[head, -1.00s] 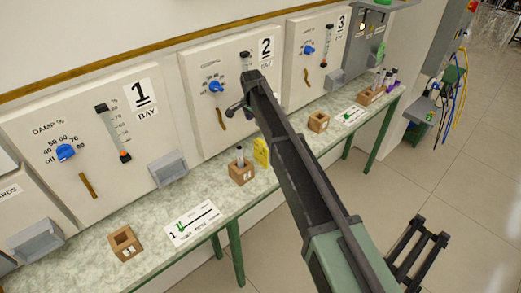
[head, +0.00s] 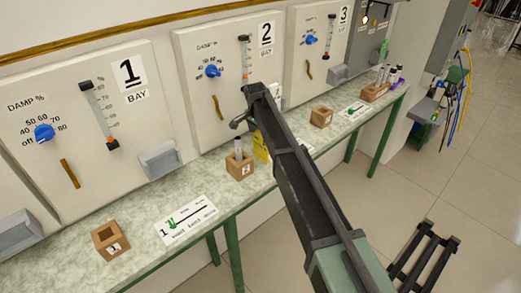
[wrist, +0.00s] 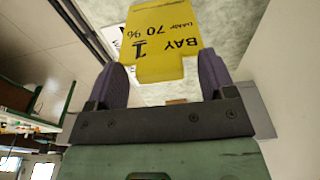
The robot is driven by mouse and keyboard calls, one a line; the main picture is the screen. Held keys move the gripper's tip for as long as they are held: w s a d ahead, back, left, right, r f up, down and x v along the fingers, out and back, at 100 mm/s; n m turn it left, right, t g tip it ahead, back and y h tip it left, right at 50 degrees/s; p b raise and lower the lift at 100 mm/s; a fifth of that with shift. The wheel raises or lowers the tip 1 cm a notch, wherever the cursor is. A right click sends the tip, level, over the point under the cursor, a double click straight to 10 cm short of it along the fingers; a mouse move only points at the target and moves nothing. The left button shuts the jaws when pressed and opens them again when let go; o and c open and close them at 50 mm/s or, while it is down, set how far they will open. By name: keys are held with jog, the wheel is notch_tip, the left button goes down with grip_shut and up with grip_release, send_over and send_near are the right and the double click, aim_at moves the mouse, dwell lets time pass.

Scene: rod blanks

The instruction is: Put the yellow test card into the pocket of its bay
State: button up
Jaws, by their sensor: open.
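The yellow test card (head: 260,147) stands on the counter beside a wooden block in the head view, partly hidden by my arm. In the wrist view the yellow test card (wrist: 165,35) reads "BAY 1" and "70 %", upside down. My gripper (wrist: 161,62) is open, with one dark finger at each side of the card's near narrow end. I cannot tell whether the fingers touch it. In the head view my arm hides the gripper's jaws. The grey pocket (head: 160,159) on the bay 1 panel (head: 85,130) is left of the card and looks empty.
A wooden block (head: 240,167) holding a rod stands left of the card. An empty wooden block (head: 111,241) and a white label card (head: 186,221) lie below bay 1. The bay 2 panel (head: 205,95) rises behind my arm. The counter (head: 75,265) has bare stretches between these things.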

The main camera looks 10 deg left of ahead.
jog(key=c, duration=1.3)
jog(key=shift+c, duration=0.2)
jog(key=shift+r, duration=0.15)
